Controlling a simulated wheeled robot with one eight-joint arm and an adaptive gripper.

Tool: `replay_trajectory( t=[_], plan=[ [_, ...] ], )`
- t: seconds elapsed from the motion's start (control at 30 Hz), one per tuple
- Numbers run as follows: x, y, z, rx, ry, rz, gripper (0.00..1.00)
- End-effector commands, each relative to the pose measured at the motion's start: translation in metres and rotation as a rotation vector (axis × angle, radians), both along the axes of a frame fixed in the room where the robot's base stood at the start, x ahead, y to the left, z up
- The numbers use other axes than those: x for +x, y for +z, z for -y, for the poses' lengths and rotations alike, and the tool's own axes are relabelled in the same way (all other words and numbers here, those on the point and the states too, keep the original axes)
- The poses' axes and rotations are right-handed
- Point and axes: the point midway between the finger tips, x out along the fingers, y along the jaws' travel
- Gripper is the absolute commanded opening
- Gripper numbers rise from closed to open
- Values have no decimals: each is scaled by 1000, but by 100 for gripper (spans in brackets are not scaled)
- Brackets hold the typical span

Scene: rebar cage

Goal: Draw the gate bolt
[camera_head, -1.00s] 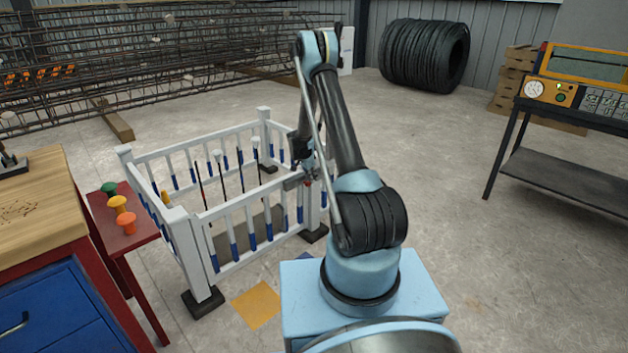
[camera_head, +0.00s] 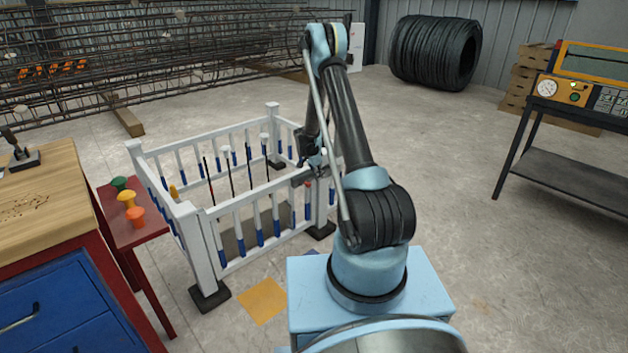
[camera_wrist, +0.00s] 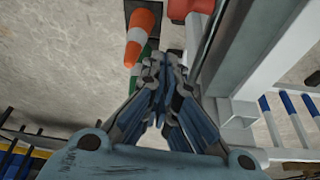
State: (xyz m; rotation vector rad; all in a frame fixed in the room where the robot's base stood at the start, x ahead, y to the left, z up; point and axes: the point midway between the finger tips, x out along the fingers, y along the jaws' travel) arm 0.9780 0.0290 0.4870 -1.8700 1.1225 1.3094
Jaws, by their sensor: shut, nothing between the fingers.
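A white fence pen (camera_head: 240,200) with blue-tipped balusters stands left of my arm. My gripper (camera_wrist: 162,62) is shut and empty. In the head view my wrist end is at the pen's near right corner post (camera_head: 320,205), partly hiding it. In the wrist view a white rail (camera_wrist: 275,50) runs along the right side, apart from the fingertips. I cannot make out the gate bolt for certain; my wrist covers part of that corner in the head view.
In the wrist view an orange and white cone (camera_wrist: 143,30) lies beyond the fingers. A red side table with coloured knobs (camera_head: 130,225) and a wooden workbench (camera_head: 40,195) stand at left. A machine stand (camera_head: 570,170) is at right.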

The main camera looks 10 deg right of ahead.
Motion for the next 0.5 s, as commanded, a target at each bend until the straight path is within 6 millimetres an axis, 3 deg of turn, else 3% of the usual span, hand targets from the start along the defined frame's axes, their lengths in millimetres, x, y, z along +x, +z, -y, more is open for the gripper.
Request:
replay_trajectory(
  t=[0.5],
  plan=[
    [-12, 77, -22, -1, 1, -1, 0]
  ],
)
